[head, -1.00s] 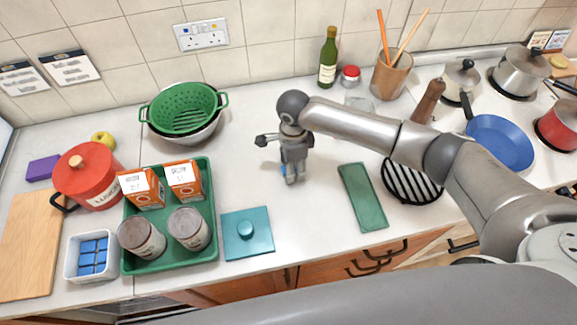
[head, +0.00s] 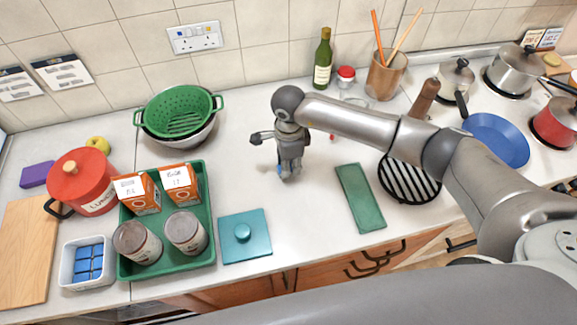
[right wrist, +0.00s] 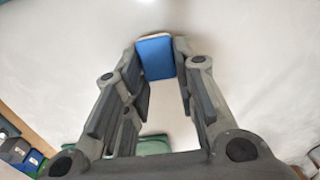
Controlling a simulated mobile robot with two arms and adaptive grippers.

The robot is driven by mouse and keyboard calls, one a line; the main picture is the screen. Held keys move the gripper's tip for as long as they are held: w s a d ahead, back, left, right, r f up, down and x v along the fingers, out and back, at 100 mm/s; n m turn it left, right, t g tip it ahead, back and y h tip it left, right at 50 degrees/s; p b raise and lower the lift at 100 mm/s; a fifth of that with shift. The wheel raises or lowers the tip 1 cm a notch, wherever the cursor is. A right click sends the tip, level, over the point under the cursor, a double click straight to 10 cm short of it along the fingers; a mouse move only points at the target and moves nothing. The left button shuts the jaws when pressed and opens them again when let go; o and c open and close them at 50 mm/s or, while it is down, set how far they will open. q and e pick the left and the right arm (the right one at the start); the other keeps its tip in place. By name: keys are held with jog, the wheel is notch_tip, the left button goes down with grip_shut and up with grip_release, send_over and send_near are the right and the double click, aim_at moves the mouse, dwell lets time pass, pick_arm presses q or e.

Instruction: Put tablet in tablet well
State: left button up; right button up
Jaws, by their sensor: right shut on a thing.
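My right gripper (head: 290,176) points down over the clear middle of the worktop. It is shut on a blue tablet (right wrist: 155,57), which sits between the fingertips in the right wrist view. In the head view only a sliver of blue shows at the fingertips. A white tub (head: 65,262) at the front left holds several blue tablets (head: 88,262). I cannot make out a tablet well for certain. My left gripper is not in view.
A green tray (head: 166,262) with cartons and tins stands left of the teal plate. A green slab (head: 359,197) and a black striped trivet (head: 410,182) lie to the right. A green colander (head: 180,108) stands behind. The worktop around the gripper is clear.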

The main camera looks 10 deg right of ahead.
jog(key=s+r+b, duration=0.7)
jog(key=s+r, duration=0.5)
jog(key=s, duration=0.2)
jog(key=w+d+f+n+b, duration=0.1)
jog(key=d+n, duration=0.6)
jog(key=n, duration=1.1)
jog(key=shift+d+f+b, duration=0.2)
jog(key=shift+f+b, duration=0.1)
jog(key=shift+f, duration=0.45)
